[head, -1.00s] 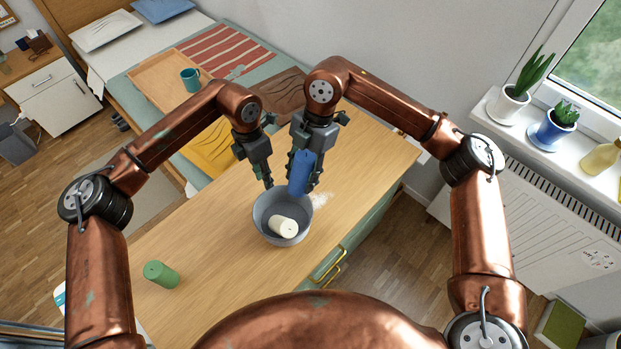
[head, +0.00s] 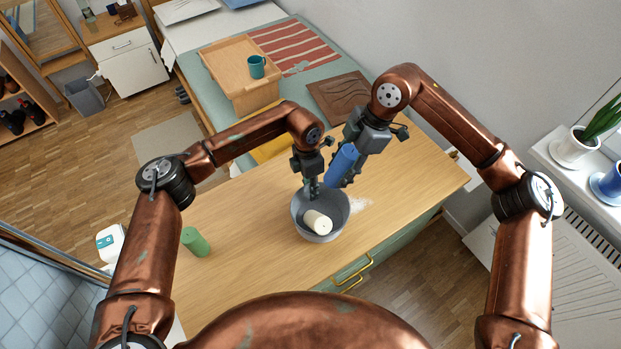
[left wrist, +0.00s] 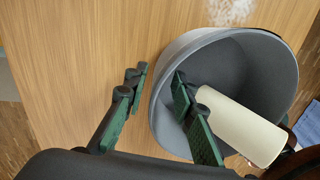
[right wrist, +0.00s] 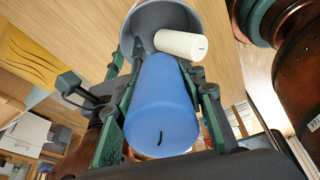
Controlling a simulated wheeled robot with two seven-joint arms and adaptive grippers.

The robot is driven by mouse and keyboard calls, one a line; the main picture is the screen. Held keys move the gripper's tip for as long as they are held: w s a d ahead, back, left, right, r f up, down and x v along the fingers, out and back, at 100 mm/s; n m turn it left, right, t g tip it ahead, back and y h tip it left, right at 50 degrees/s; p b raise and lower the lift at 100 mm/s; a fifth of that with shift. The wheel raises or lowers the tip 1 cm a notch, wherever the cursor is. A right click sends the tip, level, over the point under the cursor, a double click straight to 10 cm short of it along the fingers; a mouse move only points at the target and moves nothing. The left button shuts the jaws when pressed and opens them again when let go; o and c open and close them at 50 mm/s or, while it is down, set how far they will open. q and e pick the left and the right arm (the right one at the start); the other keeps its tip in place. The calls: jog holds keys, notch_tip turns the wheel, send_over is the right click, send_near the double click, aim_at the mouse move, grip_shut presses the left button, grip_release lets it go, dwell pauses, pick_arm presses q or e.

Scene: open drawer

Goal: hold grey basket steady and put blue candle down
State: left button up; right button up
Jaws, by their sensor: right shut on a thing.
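The grey basket (head: 341,222) stands on the wooden table with a cream candle (head: 317,222) lying in it. My left gripper (head: 311,192) is at the basket's back rim. In the left wrist view it (left wrist: 163,97) is open, with one finger pair outside the wall and the other inside, next to the cream candle (left wrist: 238,124). My right gripper (right wrist: 158,100) is shut on the blue candle (right wrist: 162,105). In the head view the blue candle (head: 342,165) is tilted, above the basket's back right side.
A green candle (head: 195,241) stands on the table (head: 255,265) left of the basket. A whitish patch (head: 361,205) lies right of the basket. A yellow drawer handle (head: 352,272) is at the table's front edge. The table's right part is clear.

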pick_arm(q)
jog(key=shift+f, duration=1.3)
jog(key=shift+c, duration=0.3)
grip_shut()
